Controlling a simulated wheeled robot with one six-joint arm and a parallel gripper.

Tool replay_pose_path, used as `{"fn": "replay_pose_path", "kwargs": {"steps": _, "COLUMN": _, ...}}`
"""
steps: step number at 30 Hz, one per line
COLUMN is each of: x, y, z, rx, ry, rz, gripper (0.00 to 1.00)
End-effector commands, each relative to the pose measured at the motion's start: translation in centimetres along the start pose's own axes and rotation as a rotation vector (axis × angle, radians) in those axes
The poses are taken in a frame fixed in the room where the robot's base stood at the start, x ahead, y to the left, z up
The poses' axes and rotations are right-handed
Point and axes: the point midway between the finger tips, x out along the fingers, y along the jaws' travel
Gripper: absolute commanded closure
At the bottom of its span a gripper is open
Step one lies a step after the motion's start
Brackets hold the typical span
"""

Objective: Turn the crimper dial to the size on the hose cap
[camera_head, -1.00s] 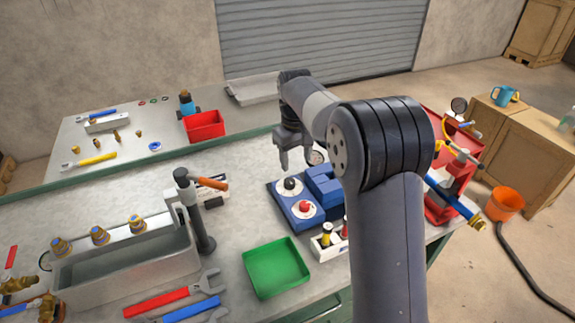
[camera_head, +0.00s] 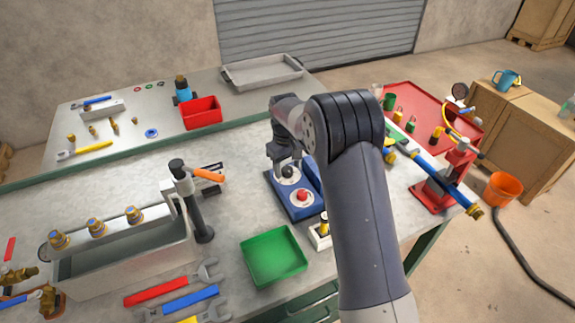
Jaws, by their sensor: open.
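The blue crimper box (camera_head: 297,212) sits on the bench in the middle. It carries a black knob (camera_head: 288,171) on a pale dial at the back and a red knob (camera_head: 302,196) on a pale dial in front. My gripper (camera_head: 286,166) is open, pointing down right at the black knob; whether it touches the knob I cannot tell. The dial marks are too small to read. A blue hose (camera_head: 438,172) with a brass end (camera_head: 475,212) lies at the right by a red stand. No size on a hose cap is legible. My arm hides the box's right part.
A green tray (camera_head: 273,257) stands in front of the crimper. A dark upright post tool with an orange handle (camera_head: 208,175) is to its left, beside a metal tank (camera_head: 125,265). A red tray (camera_head: 430,108) lies behind my arm. Bare bench lies left of the crimper.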

Motion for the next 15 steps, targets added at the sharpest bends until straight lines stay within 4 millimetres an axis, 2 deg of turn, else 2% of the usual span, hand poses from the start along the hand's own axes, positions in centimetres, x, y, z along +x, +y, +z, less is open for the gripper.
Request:
{"fn": "replay_pose_path", "kwargs": {"steps": 10, "x": 0.49, "y": 0.01, "z": 0.02, "rx": 0.0, "ry": 0.0, "rz": 0.0, "gripper": 0.45}}
{"fn": "replay_pose_path", "kwargs": {"steps": 15, "x": 0.46, "y": 0.01, "z": 0.02, "rx": 0.0, "ry": 0.0, "rz": 0.0, "gripper": 0.59}}
